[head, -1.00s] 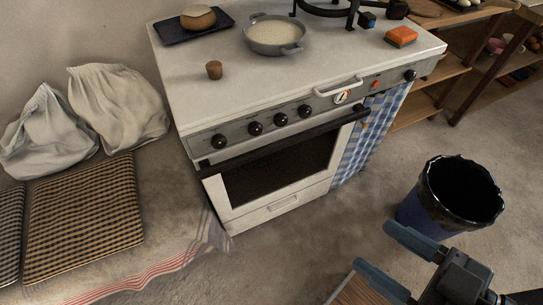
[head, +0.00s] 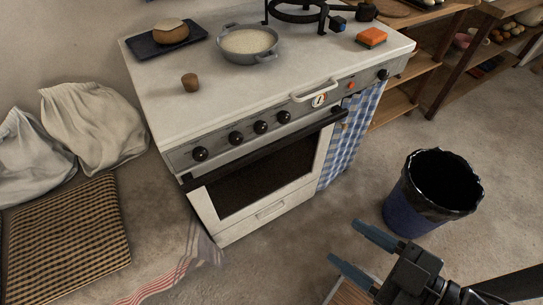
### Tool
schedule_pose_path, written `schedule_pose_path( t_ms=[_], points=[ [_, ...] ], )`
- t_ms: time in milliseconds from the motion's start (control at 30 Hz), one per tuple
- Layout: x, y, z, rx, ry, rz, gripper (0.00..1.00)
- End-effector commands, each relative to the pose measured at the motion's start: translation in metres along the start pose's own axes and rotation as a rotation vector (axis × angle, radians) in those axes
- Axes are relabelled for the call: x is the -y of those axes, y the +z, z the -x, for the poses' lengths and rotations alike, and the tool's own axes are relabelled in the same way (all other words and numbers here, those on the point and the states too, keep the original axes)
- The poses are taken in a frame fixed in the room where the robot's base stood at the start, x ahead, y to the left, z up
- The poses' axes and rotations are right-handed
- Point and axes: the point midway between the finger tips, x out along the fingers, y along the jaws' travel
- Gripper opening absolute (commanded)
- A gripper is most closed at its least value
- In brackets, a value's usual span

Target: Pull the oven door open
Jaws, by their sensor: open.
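The oven door (head: 207,205) is white-framed with a dark glass window and is on the front of the white stove (head: 165,108). It looks shut. Its dark bar handle (head: 262,149) runs along the top edge of the door, below the row of black knobs. My gripper (head: 352,247) is at the lower right of the head view, with its two blue fingers apart and nothing between them. It is well apart from the handle, in front and to the right of the stove.
A dark blue bin (head: 408,205) with a black liner stands right of the stove, near my gripper. A checked blue cloth (head: 350,140) hangs beside the oven door.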

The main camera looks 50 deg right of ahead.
Motion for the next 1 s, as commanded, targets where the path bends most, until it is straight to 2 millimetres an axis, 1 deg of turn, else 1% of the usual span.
schedule_pose_path(
  t_ms=[33, 100, 167, 200, 367, 500, 567, 600, 700, 800, 900, 1000],
  points=[
    [-0.001, 0.015, -0.016, -0.014, 0.028, 0.067, 0.6],
    [-0.002, 0.035, -0.037, -0.025, 0.062, 0.176, 0.6],
    [-0.004, 0.051, -0.056, -0.031, 0.09, 0.269, 0.6],
    [-0.006, 0.061, -0.069, -0.036, 0.11, 0.33, 0.6],
    [-0.02, 0.096, -0.125, -0.036, 0.185, 0.579, 0.6],
    [-0.041, 0.121, -0.177, -0.023, 0.247, 0.796, 0.6],
    [-0.053, 0.129, -0.199, -0.014, 0.273, 0.889, 0.6],
    [-0.062, 0.134, -0.214, -0.006, 0.29, 0.951, 0.6],
    [-0.084, 0.143, -0.246, 0.014, 0.324, 1.091, 0.6],
    [-0.104, 0.149, -0.271, 0.034, 0.35, 1.205, 0.6],
    [-0.118, 0.152, -0.287, 0.048, 0.365, 1.282, 0.6],
    [-0.126, 0.154, -0.295, 0.057, 0.372, 1.324, 0.6]
  ],
)
